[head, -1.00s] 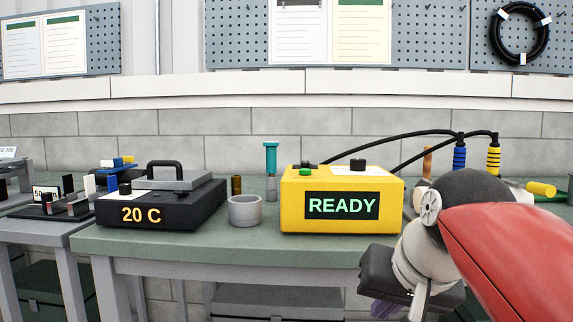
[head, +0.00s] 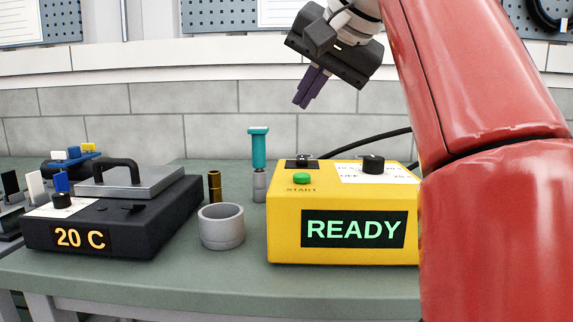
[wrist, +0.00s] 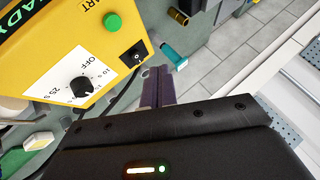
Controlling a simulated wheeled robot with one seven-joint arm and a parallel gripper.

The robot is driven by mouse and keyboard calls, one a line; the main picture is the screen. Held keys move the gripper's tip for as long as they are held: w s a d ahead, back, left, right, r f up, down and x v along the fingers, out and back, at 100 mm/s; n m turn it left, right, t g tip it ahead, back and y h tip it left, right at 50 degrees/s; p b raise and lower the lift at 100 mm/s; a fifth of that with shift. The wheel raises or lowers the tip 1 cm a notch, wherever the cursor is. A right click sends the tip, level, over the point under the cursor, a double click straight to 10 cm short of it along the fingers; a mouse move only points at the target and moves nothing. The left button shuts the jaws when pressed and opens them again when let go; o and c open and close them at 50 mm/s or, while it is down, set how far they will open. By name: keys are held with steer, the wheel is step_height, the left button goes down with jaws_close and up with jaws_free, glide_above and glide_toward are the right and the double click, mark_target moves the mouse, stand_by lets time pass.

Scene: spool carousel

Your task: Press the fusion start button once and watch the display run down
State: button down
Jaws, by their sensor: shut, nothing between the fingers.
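The yellow fusion box (head: 285,222) stands on the bench, its display (head: 353,229) reading READY in green. The green start button (head: 302,178) is on its top left, above the word START, and also shows in the wrist view (wrist: 113,21). A black switch (head: 302,162) and a black dial (head: 372,164) sit on the top behind and right of it. My gripper (head: 302,103) is shut and empty, with its purple fingers pointing down, high above the box and apart from the button. In the wrist view the fingers (wrist: 155,78) lie below and right of the button.
A teal-handled tool (head: 258,150) stands upright behind the box's left side. A grey cup (head: 221,228), a brass piece (head: 214,187) and a black heater (head: 110,225) reading 20 C stand to the left. Black cables (head: 370,143) run behind the box. The bench front (head: 200,278) is clear.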

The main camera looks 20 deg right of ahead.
mark_target(306, 177)
steer(key=shift+r, duration=0.15)
stand_by(0.3)
steer(key=shift+f+b, duration=2.4)
steer(key=shift+f, duration=2.05)
steer(key=shift+f, duration=0.4)
steer(key=shift+f+b, duration=0.45)
steer(key=shift+b, duration=0.15)
steer(key=shift+r, duration=0.1)
steer(key=shift+r+p, duration=0.8)
steer(key=shift+p, duration=0.25)
